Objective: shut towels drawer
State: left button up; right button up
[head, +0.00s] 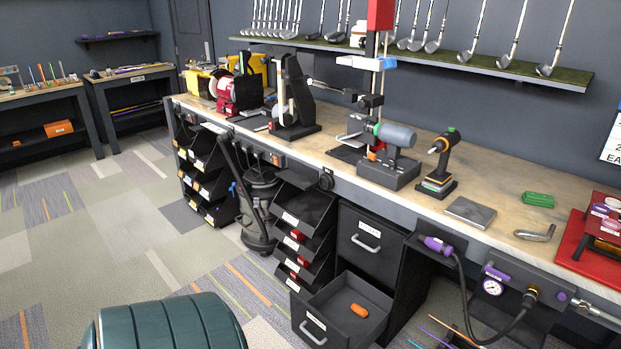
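A dark two-drawer cabinet stands under the workbench (465,205). Its lower drawer (375,329) is pulled well out toward the lower left. The front of this drawer carries a grey bar handle (312,334) and a small white label too small to read. An orange item (359,310) lies inside the open drawer. The upper drawer (372,245) is shut, with its own bar handle and label. I cannot read which label says towels. Neither of my grippers shows in the head view.
A rack of dark sloping bins (305,225) stands left of the cabinet. A dark vacuum (258,205) stands farther left. A dark green ribbed object (165,325) is at the bottom left. A purple-handled air hose (465,290) hangs right of the cabinet.

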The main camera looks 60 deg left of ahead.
aim_at(326, 321)
jog(key=u, duration=1.15)
jog(key=i+l+u, duration=0.1)
jog(key=l+u, duration=0.2)
jog(key=u, duration=0.15)
jog(key=l+u, duration=0.3)
jog(key=u, duration=0.15)
jog(key=i+l+u, duration=0.1)
jog(key=l+u, duration=0.45)
jog(key=l, duration=0.3)
jog(key=k+l+u, duration=0.1)
jog(key=l, duration=0.3)
jog(key=k+l+u, duration=0.1)
jog(key=l, duration=0.35)
jog(key=k+l+u, duration=0.15)
jog(key=l, duration=0.25)
